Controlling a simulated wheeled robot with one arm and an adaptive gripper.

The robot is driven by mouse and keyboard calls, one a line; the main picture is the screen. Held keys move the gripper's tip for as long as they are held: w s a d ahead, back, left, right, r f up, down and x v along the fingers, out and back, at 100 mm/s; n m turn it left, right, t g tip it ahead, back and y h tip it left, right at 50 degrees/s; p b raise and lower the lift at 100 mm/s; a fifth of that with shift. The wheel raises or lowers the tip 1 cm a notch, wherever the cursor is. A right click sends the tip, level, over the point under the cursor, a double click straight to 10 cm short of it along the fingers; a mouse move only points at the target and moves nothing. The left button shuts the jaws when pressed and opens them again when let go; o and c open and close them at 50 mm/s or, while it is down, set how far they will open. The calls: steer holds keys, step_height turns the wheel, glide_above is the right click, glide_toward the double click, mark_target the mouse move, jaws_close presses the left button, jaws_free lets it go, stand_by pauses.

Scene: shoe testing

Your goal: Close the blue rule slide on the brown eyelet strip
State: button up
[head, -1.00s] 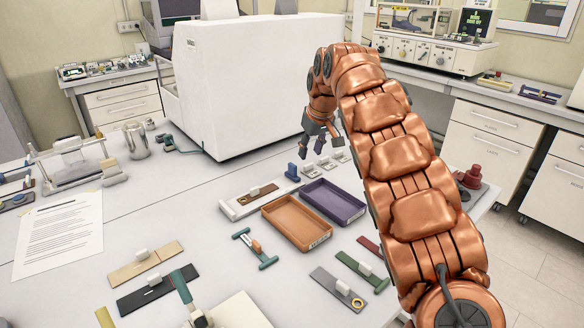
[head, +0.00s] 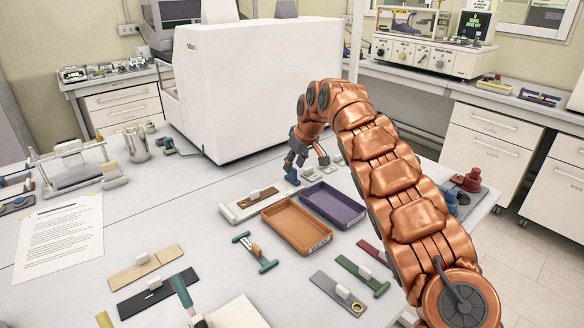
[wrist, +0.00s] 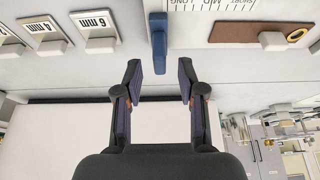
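The brown eyelet strip (head: 262,194) lies on a white rule (head: 231,213) with a white tab on top. In the wrist view, the brown strip (wrist: 236,32) shows a brass eyelet at its right end. The blue rule slide (wrist: 159,45) stands at the rule's end, apart from the strip. It also shows in the head view (head: 292,178), just below my gripper (head: 306,160). In the wrist view, my gripper (wrist: 160,80) is open and empty. Its two fingers point at the slide, with the slide's near end lying centred ahead of the gap between the fingertips.
An orange tray (head: 268,231) and a purple tray (head: 354,219) sit in front of the rule. Small size-marked blocks (wrist: 102,42) stand to the slide's left in the wrist view. A large white machine (head: 245,85) stands behind. Other strips lie nearer.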

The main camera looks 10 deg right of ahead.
mark_target(292, 175)
steer(key=shift+x, duration=1.4)
jaws_close()
